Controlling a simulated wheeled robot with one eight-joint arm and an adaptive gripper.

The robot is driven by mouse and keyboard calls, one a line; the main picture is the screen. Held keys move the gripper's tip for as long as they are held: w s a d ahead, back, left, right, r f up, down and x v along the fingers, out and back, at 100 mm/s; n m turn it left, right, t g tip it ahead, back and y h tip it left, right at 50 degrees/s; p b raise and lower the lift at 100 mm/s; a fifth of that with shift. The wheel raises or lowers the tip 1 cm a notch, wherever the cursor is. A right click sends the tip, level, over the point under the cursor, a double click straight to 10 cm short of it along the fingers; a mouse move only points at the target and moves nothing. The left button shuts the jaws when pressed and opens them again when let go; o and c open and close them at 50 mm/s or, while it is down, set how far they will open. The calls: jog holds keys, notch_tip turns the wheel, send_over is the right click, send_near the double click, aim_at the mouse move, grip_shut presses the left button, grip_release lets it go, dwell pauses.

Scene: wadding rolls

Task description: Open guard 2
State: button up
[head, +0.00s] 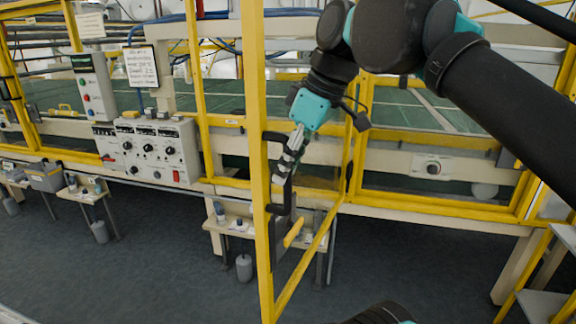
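A yellow-framed guard door (257,120) stands swung out from the machine front, towards me. Its lower rail (302,262) slants back to the frame. A black handle (281,209) is fixed on the door's near upright. My gripper (284,172) comes down from the upper right, with its narrow fingers at the handle's upright bar. The fingers overlap the bar and are seen edge-on, so I cannot tell how they close around it. No readable number marks this door.
A control box (150,150) with knobs and a button panel (94,85) are at left. A written sign (141,66) hangs above. Small shelves (232,224) stand below the machine. A yellow-framed panel (440,205) is at right. The dark floor (150,270) in front is largely clear.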

dwell(0.3)
jog(key=v, duration=1.2)
